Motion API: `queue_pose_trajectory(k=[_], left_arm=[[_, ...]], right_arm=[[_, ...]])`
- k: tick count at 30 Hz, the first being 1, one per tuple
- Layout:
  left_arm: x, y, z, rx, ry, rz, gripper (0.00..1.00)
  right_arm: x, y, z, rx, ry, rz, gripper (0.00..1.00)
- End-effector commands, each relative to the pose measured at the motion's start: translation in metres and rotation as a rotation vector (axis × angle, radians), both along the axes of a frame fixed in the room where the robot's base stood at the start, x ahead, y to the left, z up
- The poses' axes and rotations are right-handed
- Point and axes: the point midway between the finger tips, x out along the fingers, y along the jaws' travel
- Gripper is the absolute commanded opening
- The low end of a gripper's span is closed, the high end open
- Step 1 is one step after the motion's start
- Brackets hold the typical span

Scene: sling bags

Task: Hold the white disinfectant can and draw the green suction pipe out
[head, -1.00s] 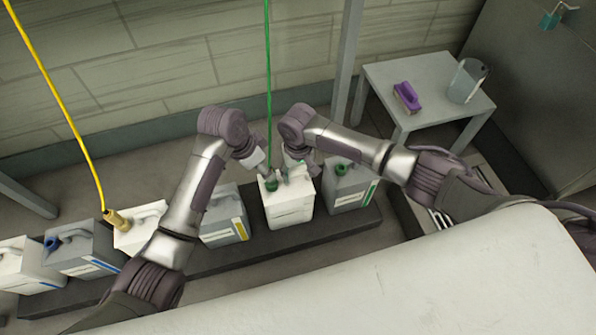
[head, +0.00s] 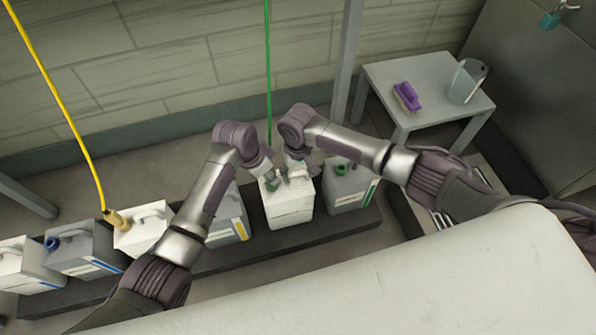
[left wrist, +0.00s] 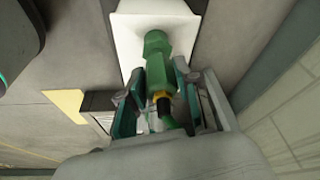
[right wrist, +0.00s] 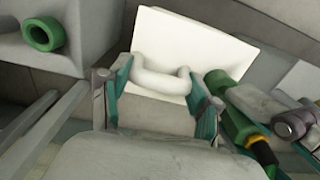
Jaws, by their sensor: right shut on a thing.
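The white can (head: 290,206) stands upright on the dark low rack, and its top also shows in the left wrist view (left wrist: 124,38). The green suction pipe (head: 268,75) hangs from above, and its green fitting (left wrist: 157,62) sits in the can's opening. My right gripper (right wrist: 160,92) is shut on the can's white handle (right wrist: 158,80). My left gripper (left wrist: 160,95) has its fingers on either side of the green fitting, apart enough to look open. In the head view the left gripper (head: 267,173) hides part of the fitting.
A grey can with a green-ringed opening (head: 350,190) stands right of the white can. A grey can with a yellow label (head: 232,222) stands to its left. A white can with a yellow pipe (head: 145,235) is farther left. A side table (head: 435,75) holds a purple brush and a jug.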

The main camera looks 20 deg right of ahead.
Motion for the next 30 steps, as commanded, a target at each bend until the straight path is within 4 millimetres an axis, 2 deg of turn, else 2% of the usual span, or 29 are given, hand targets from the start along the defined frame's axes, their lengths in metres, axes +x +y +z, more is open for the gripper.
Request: queue_pose_trajectory(k=[1, 5, 11, 30], left_arm=[[0.0, 0.0, 0.0, 0.0, 0.0, 0.0, 0.2], [0.0, 0.0, 0.0, 0.0, 0.0, 0.0, 0.0], [0.0, 0.0, 0.002, -0.001, 0.0, 0.0, 0.0], [0.0, 0.0, 0.027, -0.001, -0.001, 0.0, 0.0]], right_arm=[[0.0, 0.0, 0.0, 0.001, -0.001, 0.0, 0.15], [0.0, 0.0, 0.0, 0.001, -0.001, 0.0, 0.15], [0.0, 0.0, 0.0, 0.001, -0.001, 0.0, 0.15], [0.0, 0.0, 0.0, 0.001, -0.001, 0.0, 0.15]])
